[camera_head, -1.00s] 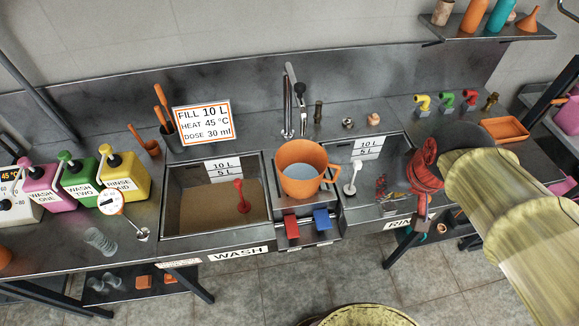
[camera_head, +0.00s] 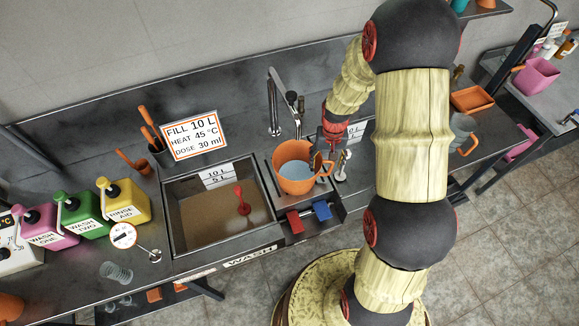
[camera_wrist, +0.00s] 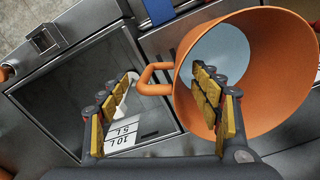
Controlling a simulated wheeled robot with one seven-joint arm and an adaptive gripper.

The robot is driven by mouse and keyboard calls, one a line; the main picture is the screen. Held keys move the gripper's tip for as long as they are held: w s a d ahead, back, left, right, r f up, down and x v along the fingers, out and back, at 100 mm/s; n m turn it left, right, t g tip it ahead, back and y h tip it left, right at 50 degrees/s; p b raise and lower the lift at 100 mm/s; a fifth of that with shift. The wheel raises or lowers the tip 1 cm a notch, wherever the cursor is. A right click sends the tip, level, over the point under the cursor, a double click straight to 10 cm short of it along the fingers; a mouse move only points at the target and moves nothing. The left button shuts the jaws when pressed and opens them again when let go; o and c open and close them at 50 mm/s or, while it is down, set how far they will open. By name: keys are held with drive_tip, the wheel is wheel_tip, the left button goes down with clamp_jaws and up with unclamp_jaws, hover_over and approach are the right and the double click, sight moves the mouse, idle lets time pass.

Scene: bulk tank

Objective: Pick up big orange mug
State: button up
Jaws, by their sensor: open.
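The big orange mug (camera_head: 290,187) stands upright between the wash basin and the rinse basin, pale blue inside. Its handle points right in the head view. In the wrist view the mug (camera_wrist: 284,75) fills the right side, with its handle (camera_wrist: 154,82) pointing left. My gripper (camera_head: 327,156) is at the handle side of the mug. In the wrist view my gripper (camera_wrist: 160,88) is open. One finger is left of the handle and the other overlaps the mug's mouth; I cannot tell whether that finger is inside it or above it.
A tap (camera_head: 274,105) stands behind the mug. Red (camera_head: 295,222) and blue (camera_head: 322,209) levers sit in front of it. The wash basin (camera_head: 172,225) is to the left. A grey mug with an orange handle (camera_head: 468,146) and an orange tray (camera_head: 472,99) are to the right.

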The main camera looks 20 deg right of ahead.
sight(324, 174)
drive_tip(key=shift+f, duration=0.8)
drive_tip(key=shift+w+f+b, duration=0.15)
drive_tip(key=shift+f+b, duration=0.1)
drive_tip(key=shift+f, duration=1.7)
drive_tip(key=shift+w+f+b, duration=0.15)
drive_tip(key=shift+f+b, duration=0.05)
drive_tip(key=shift+f, duration=1.7)
drive_tip(key=c, duration=0.4)
drive_tip(key=shift+s, duration=0.1)
clamp_jaws()
